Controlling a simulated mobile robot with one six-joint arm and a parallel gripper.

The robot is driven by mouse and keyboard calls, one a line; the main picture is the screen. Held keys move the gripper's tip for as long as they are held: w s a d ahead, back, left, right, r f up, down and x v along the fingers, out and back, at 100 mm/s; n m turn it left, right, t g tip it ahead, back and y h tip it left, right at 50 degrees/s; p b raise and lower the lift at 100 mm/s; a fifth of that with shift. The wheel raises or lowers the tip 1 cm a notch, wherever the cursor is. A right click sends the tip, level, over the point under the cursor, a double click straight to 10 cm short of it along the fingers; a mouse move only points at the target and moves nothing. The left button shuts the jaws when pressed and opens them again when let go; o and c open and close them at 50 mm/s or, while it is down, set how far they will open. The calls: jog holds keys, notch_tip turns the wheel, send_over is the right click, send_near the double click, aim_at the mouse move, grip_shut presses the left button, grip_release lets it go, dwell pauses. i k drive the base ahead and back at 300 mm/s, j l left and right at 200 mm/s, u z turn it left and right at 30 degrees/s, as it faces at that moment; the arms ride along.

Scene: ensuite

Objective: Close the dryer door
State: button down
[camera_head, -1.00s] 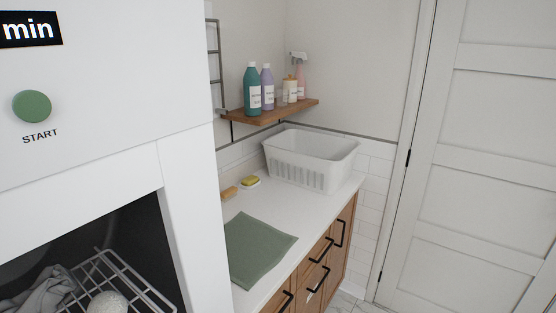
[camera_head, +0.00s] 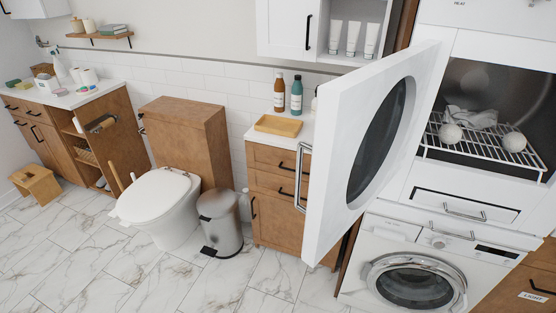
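The dryer door (camera_head: 340,150) is white with a round dark window (camera_head: 378,138) and a metal bar handle (camera_head: 301,178) near its left edge. It stands wide open, swung out to the left of the dryer (camera_head: 480,45). The dryer's square opening shows a white wire rack (camera_head: 480,148) with a grey cloth (camera_head: 470,117) and two pale balls, one of them the left ball (camera_head: 450,133). My gripper is not in view.
A front-loading washer (camera_head: 405,270) stands under the dryer. Left of the door are a wooden drawer cabinet (camera_head: 275,190), a metal bin (camera_head: 219,222) and a toilet (camera_head: 160,200). The marble floor (camera_head: 150,280) in front is clear. An upper cabinet (camera_head: 285,28) hangs behind the door.

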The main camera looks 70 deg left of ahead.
aim_at(367, 117)
jog(key=k+j+u, duration=0.15)
jog(key=j, duration=0.6)
jog(key=k+j+u, duration=0.2)
jog(key=j, duration=0.6)
jog(key=j+u, duration=0.15)
jog(key=j, duration=0.6)
